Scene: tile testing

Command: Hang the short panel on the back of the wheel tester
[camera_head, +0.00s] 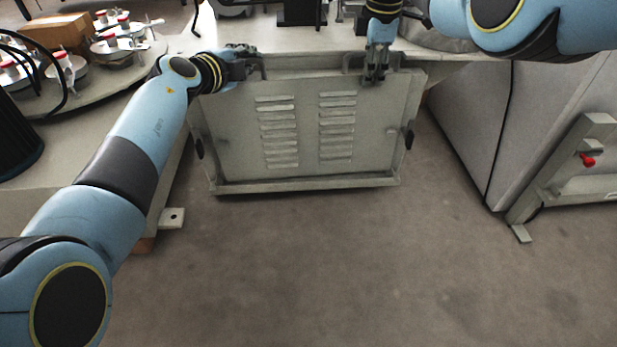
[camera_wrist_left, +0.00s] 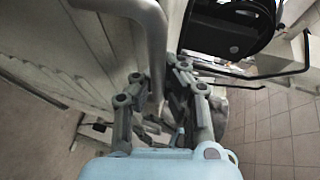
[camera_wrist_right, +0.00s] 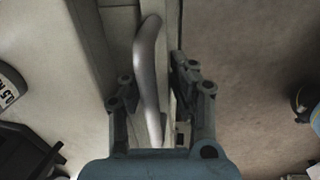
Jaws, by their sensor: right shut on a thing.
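The short panel (camera_head: 308,168) is a grey sheet with two columns of louvre slots. It hangs nearly upright at the front edge of the tester's grey top, with a ledge along its bottom and two handles at its top. My right gripper (camera_head: 376,72) is shut on the panel's right handle, which also shows in the right wrist view (camera_wrist_right: 148,75). My left gripper (camera_head: 257,62) is at the left handle. In the left wrist view that handle (camera_wrist_left: 154,45) runs between the fingers; whether they grip it is unclear. The panel's rear side is hidden.
A round platform (camera_head: 120,72) with several red-capped fixtures and a cardboard box (camera_head: 55,32) stands at the left. A large grey cabinet (camera_head: 560,120) with a red knob (camera_head: 588,161) on its frame stands at the right. The floor (camera_head: 350,270) in front is clear.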

